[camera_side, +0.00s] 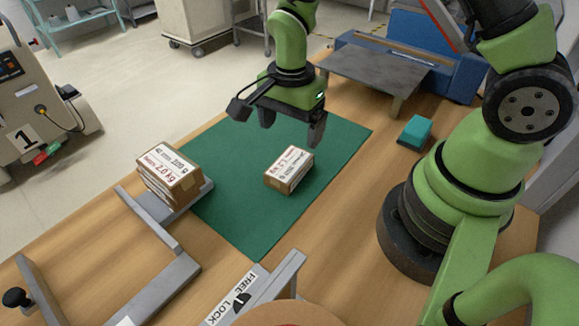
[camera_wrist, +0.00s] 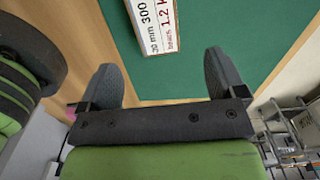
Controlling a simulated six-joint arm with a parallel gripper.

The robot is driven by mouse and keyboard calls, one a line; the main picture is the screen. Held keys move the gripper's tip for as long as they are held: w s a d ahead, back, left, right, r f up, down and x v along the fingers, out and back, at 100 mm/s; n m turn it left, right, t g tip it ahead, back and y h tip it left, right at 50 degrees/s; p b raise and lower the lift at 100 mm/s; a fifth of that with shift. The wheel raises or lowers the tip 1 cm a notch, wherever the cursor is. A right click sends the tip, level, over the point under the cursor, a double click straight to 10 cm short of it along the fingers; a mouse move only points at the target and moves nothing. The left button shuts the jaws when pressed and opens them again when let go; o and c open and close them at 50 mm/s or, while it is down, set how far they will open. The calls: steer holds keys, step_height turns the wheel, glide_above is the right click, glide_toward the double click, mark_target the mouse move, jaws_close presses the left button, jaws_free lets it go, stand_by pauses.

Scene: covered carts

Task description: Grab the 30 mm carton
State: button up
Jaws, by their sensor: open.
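A small brown carton (camera_side: 289,169) with a white label lies on the green mat (camera_side: 238,216) in the side view. In the wrist view the carton's label (camera_wrist: 155,22) reads 30 mm, 300 and 1.2, cut off by the top edge. My gripper (camera_side: 292,128) is above the mat, behind and above the carton, with nothing between its fingers. In the wrist view my gripper (camera_wrist: 162,85) has its two fingers wide apart, and the carton lies beyond them, not between them. A larger carton stack (camera_side: 168,176), labelled 2.0 kg, stands left of the mat.
A grey metal frame (camera_side: 160,232) runs along the left side of the table. A FREE/LOCK plate (camera_side: 232,294) is at the front. A grey raised platform (camera_side: 374,72) and a teal block (camera_side: 415,132) stand at the back right. The mat around the small carton is clear.

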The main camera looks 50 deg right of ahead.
mark_target(292, 160)
steer(key=f, duration=0.8)
steer(key=shift+s+f, duration=0.2)
steer(key=shift+f, duration=0.15)
steer(key=c, duration=1.2)
steer(key=shift+r, duration=0.1)
steer(key=shift+r, duration=0.1)
